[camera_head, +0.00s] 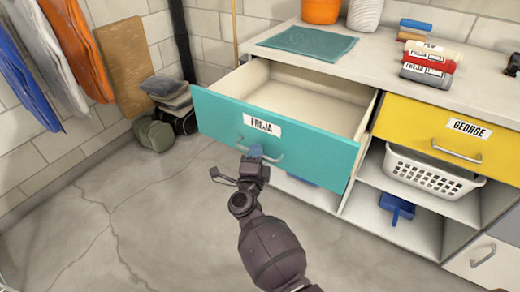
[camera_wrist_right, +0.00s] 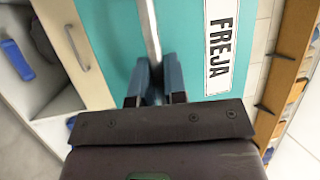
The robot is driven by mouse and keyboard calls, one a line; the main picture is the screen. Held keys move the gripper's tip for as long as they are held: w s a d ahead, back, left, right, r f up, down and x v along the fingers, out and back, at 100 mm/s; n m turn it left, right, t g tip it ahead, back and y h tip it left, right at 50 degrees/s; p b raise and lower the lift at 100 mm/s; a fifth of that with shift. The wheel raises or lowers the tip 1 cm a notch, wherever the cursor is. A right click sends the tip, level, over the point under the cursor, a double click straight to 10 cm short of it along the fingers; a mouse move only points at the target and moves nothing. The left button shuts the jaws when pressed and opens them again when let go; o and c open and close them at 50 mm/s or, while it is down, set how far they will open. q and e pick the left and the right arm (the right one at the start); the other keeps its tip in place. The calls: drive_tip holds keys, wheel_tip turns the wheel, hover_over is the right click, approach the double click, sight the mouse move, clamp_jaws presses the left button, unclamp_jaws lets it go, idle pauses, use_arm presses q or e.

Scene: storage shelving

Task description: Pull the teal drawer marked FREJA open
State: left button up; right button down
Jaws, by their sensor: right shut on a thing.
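The teal drawer (camera_head: 300,140) marked FREJA stands pulled out from the cabinet, and its empty pale inside shows in the head view. Its white label (camera_head: 262,125) is on the front, above a metal bar handle (camera_head: 272,159). In the wrist view the blue fingers of my right gripper (camera_wrist_right: 156,80) are shut on the metal handle (camera_wrist_right: 149,30), with the FREJA label (camera_wrist_right: 219,45) to the right. My left gripper is not in view.
A yellow drawer (camera_head: 445,128) marked GEORGE is shut at the right. Below it a white basket (camera_head: 430,172) and a blue dustpan (camera_head: 397,208) sit on shelves. Bags (camera_head: 153,133) lie by the left wall. The floor in front is clear.

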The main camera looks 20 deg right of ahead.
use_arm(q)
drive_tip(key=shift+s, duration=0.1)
use_arm(e)
drive_tip(key=shift+a, duration=0.1)
drive_tip(key=c, duration=1.2)
unclamp_jaws()
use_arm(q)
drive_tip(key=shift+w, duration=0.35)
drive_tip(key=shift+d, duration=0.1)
